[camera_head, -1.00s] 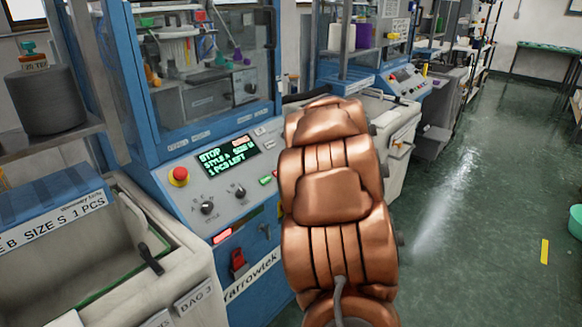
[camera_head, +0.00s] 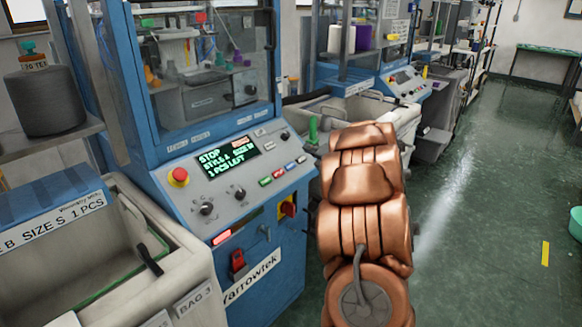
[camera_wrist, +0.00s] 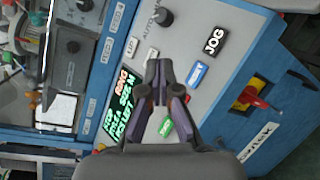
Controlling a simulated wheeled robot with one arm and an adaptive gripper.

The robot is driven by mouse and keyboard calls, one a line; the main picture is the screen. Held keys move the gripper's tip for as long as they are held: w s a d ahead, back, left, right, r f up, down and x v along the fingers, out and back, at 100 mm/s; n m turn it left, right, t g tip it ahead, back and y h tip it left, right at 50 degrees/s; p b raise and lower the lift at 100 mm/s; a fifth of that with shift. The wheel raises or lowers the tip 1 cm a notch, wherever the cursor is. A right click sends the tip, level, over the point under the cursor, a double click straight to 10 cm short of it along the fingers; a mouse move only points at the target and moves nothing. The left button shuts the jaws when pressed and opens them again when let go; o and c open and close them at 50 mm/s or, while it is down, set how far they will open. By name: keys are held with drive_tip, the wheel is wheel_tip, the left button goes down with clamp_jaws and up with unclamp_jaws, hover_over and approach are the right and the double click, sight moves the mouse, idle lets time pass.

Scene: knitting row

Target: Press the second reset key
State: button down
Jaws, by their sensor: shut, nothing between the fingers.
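A grey slanted control panel (camera_head: 222,195) on the blue knitting machine carries a row of keys. A green key (camera_head: 265,181), a red key (camera_head: 278,174), a blue key (camera_head: 290,166) and a black key (camera_head: 302,159) show, their labels too small to read here. In the wrist view, the black key reads JOG (camera_wrist: 214,41), with the blue key (camera_wrist: 197,74) and green key (camera_wrist: 166,127) nearby; my fingers seem to cover the red one. My gripper (camera_wrist: 159,66) is shut and empty over the panel; I cannot tell whether it touches. It is hidden in the head view.
The display (camera_head: 228,157) reads STOP and 1 PCS LEFT. A red stop button (camera_head: 179,176), knobs (camera_head: 206,208) and a red-and-yellow switch (camera_head: 288,207) are close by. A bin (camera_head: 190,262) stands at left. The green floor (camera_head: 480,220) at right is mostly clear.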

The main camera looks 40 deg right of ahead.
drive_tip(key=shift+w+a+f+b, duration=0.1)
drive_tip(key=shift+w+f+b, duration=0.4)
drive_tip(key=shift+w+f, duration=0.5)
drive_tip(key=shift+w+a+f+b, duration=0.1)
drive_tip(key=shift+w+f+b, duration=0.5)
drive_tip(key=shift+f, duration=0.65)
drive_tip(key=shift+w+a+f+b, duration=0.1)
drive_tip(key=shift+w+f+b, duration=0.25)
drive_tip(key=shift+w+f, duration=0.7)
drive_tip(key=shift+w+f+b, duration=0.4)
drive_tip(key=shift+f+b, duration=0.25)
drive_tip(key=shift+b, duration=0.5)
drive_tip(key=shift+s+r, duration=0.1)
drive_tip(key=shift+r, duration=0.05)
drive_tip(key=shift+s+r, duration=0.35)
drive_tip(key=shift+r, duration=0.15)
drive_tip(key=shift+d, duration=0.1)
drive_tip(key=shift+s+d+r+p, duration=0.1)
drive_tip(key=shift+s+r+p, duration=0.25)
drive_tip(key=shift+s+r, duration=0.55)
drive_tip(key=shift+s+r+p, duration=0.3)
drive_tip(key=shift+s+r, duration=0.35)
drive_tip(key=shift+r, duration=0.4)
